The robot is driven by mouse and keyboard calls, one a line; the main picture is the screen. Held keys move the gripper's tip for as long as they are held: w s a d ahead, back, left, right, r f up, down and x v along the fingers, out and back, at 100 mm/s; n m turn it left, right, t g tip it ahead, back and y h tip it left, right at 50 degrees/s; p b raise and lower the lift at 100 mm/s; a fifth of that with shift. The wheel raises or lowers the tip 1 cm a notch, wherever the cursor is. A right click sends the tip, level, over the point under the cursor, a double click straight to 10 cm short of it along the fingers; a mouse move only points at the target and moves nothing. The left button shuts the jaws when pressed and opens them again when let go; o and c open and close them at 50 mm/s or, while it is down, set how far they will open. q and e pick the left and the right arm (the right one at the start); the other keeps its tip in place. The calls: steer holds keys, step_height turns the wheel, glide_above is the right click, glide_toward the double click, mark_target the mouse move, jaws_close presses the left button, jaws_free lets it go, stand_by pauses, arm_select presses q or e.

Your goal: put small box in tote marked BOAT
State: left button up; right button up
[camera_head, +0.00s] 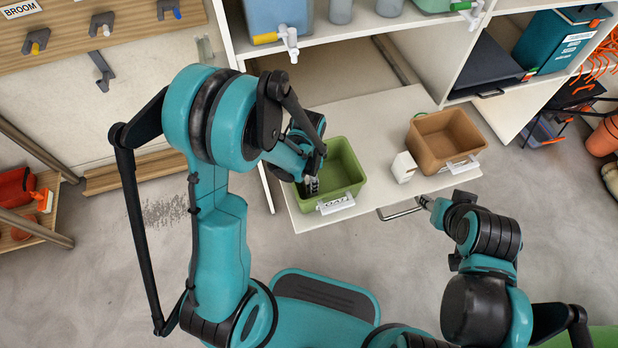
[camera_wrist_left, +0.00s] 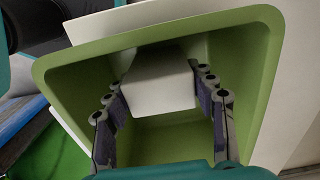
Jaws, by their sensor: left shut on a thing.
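A green tote (camera_head: 355,163) stands on the left of a pulled-out white shelf board. The small lettering on its white front label (camera_head: 335,204) is hard to read. My left gripper (camera_head: 311,186) reaches down into this tote. In the left wrist view, my left gripper (camera_wrist_left: 162,105) has its fingers on both sides of a white small box (camera_wrist_left: 158,85) and is shut on it, within the tote's walls (camera_wrist_left: 258,60). Another white box (camera_head: 403,167) stands on the board beside a brown tote (camera_head: 447,137). My right gripper (camera_head: 427,203) is near the board's front handle; its fingers are too small to judge.
The white board (camera_head: 385,128) has free room between the two totes. A metal handle (camera_head: 400,212) sticks out from its front edge. Shelves above hold containers with taps (camera_head: 288,38) and teal binders (camera_head: 553,40). A hook rail hangs on the left wall.

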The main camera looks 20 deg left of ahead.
arm_select(q)
steer(key=o, duration=1.3)
steer(key=shift+f, duration=0.1)
step_height(320, 180, up, 12)
steer(key=p, duration=0.5)
steer(key=shift+f, duration=0.25)
steer(key=s+a+r+n+t, duration=0.1)
steer(key=s+r+n+t, duration=0.2)
steer(key=r, duration=0.4)
steer(key=s+a+r+n+t, duration=0.2)
steer(key=s+r+n+t, duration=0.2)
steer(key=s+r+n, duration=0.2)
steer(key=shift+s+a+r+n, duration=0.25)
steer(key=shift+r+n, duration=0.65)
steer(key=shift+r, duration=0.05)
